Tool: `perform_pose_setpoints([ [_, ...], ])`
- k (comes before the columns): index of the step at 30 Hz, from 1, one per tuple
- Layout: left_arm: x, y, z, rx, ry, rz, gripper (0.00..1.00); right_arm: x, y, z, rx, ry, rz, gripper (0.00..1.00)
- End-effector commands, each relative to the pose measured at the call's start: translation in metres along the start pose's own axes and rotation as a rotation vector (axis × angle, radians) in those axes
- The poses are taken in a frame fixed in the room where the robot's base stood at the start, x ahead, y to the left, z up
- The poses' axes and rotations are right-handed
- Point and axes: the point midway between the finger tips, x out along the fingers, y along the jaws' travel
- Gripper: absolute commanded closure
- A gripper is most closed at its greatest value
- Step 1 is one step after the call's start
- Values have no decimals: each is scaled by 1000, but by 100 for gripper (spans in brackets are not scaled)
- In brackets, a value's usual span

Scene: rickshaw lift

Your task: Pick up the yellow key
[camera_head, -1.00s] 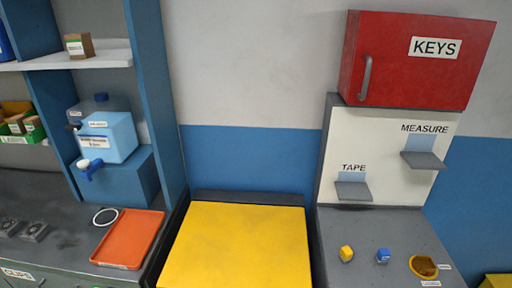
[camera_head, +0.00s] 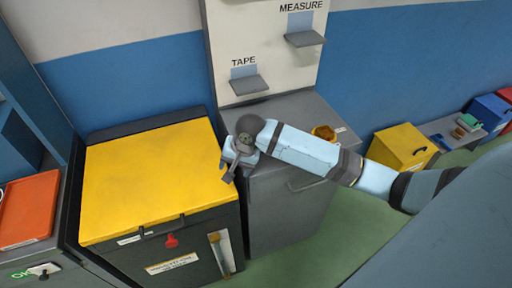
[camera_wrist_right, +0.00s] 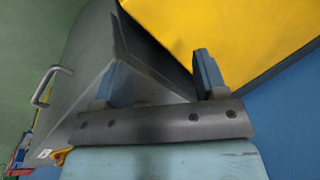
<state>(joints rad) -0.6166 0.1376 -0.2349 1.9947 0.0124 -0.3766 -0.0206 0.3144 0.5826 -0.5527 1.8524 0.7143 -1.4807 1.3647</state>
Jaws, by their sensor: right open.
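I cannot make out a yellow key in any view now. My right gripper (camera_head: 231,168) is open and empty, at the left edge of the grey cabinet (camera_head: 285,215) and close to the right edge of the yellow lid (camera_head: 155,175). In the right wrist view its two fingers (camera_wrist_right: 161,65) are apart with nothing between them. My right arm hides much of the cabinet top, including where the small yellow and blue blocks stood. An orange-yellow bowl (camera_head: 324,132) shows beyond the arm. My left gripper is not in view.
TAPE (camera_head: 246,84) and MEASURE (camera_head: 304,39) shelves are on the white panel behind. An orange tray (camera_head: 28,208) lies at the far left. A yellow box (camera_head: 403,150) stands at the right. Green floor is clear in front.

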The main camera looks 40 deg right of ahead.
Motion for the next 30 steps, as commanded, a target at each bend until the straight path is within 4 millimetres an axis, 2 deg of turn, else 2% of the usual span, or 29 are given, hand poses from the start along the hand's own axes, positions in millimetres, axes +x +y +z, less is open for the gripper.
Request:
perform_pose_setpoints([
  [1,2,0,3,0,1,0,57,-15,-3,-25,81,13,44,34],
  [6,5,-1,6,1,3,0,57,-68,0,-83,392,40,190,34],
  [10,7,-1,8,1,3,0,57,-102,4,-111,567,67,260,34],
  [14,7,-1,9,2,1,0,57,-118,8,-122,657,83,295,34],
  [17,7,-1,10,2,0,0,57,-114,11,-124,678,84,304,34],
  [24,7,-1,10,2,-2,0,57,-70,25,-122,677,83,304,34],
  [30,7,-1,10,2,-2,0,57,-45,32,-123,675,85,300,34],
])
